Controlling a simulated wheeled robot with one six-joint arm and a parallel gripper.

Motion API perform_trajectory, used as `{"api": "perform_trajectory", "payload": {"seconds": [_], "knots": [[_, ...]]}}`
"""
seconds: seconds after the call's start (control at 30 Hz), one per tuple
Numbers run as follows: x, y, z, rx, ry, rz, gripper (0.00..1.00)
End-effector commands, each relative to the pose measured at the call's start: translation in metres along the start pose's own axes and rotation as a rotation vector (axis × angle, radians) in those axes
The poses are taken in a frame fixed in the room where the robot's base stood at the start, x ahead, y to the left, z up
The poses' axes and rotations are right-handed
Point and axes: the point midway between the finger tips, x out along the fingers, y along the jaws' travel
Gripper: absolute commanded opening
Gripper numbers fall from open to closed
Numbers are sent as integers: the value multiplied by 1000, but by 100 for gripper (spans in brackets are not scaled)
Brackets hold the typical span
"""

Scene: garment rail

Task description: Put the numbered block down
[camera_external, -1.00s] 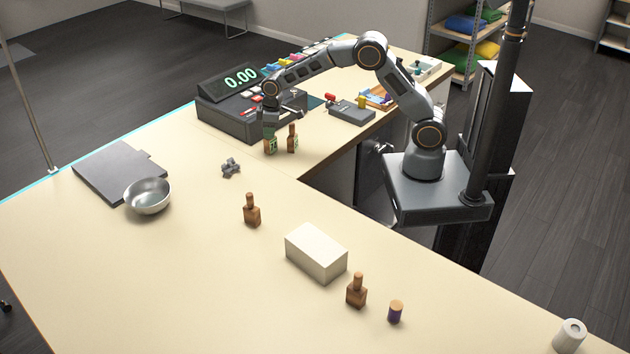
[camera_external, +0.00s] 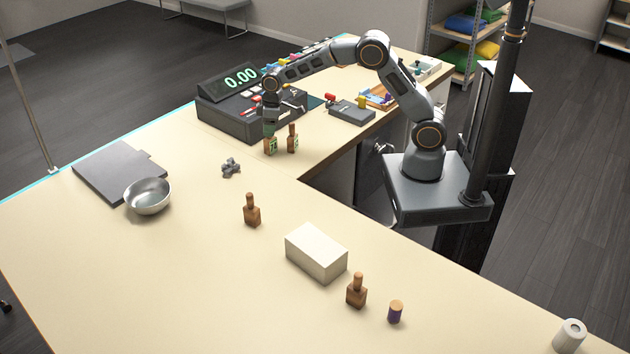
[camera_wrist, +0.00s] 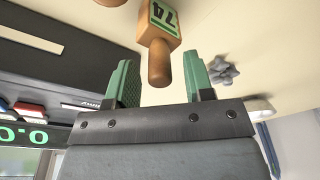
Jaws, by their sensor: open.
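The numbered block (camera_external: 270,147) is a wooden block with a knob on top and a green number label. It stands upright on the table beside the black machine. The wrist view shows its label and its knob (camera_wrist: 160,62) between my spread fingers, with gaps on both sides. My gripper (camera_external: 269,126) is open, directly above the block. A second wooden block with a green label (camera_external: 292,141) stands just to its right. Part of a wooden knob shows at the top edge of the wrist view.
The machine with a 0.00 display (camera_external: 240,112) is close on the left. A grey knobbly piece (camera_external: 231,167) lies in front. A metal bowl (camera_external: 147,195), a wooden piece (camera_external: 252,211) and a white box (camera_external: 317,252) are farther off. Table between them is clear.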

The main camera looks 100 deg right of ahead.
Motion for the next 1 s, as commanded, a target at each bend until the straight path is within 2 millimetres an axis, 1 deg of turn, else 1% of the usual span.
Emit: {"api": "perform_trajectory", "payload": {"seconds": [0.2, 0.4, 0.57, 0.67, 0.77, 0.83, 0.87, 0.9, 0.97, 1.0], "knots": [[-43, 0, 0, 1, 4, 1, 48], [-77, 0, 0, 1, 2, 1, 48], [-95, 0, 0, 1, 2, 1, 48], [-105, -4, 3, 0, 4, 1, 48], [-120, -20, 15, -4, 20, 6, 48], [-135, -38, 31, -5, 41, 12, 48], [-141, -48, 40, -6, 50, 14, 48], [-148, -60, 54, -6, 65, 17, 48], [-157, -79, 77, -6, 88, 20, 48], [-162, -90, 93, -6, 103, 22, 48]]}}
